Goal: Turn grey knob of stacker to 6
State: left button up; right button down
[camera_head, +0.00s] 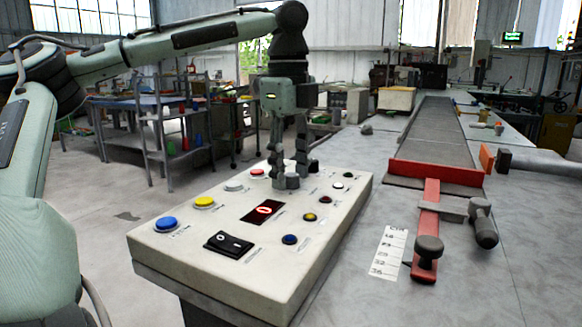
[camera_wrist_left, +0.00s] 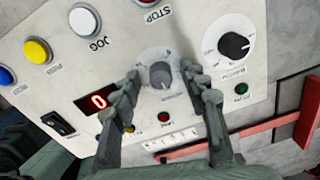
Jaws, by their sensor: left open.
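The control panel (camera_head: 190,245) is a pale slanted box with buttons and two dials. The grey knob (camera_wrist_left: 160,75) sits on a pale round dial in the wrist view; it also shows in the head view (camera_head: 292,182). Its label and pointer are too blurred to read. My left gripper (camera_head: 289,170) points down over the panel. Its fingers are open, one on either side of the grey knob, as the wrist view (camera_wrist_left: 160,70) shows. I cannot tell whether they touch it. A red display (camera_wrist_left: 98,102) reads 0. My right gripper is not in view.
A black knob (camera_wrist_left: 234,45) on a white dial is close to the right finger. STOP (camera_wrist_left: 157,3), JOG (camera_wrist_left: 84,20), yellow and blue buttons and a black rocker switch (camera_head: 228,242) are nearby. A red bar (camera_head: 427,215) with handles lies right of the panel.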

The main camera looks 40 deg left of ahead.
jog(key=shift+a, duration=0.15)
pick_arm(q)
jog(key=shift+c, duration=1.4)
grip_shut()
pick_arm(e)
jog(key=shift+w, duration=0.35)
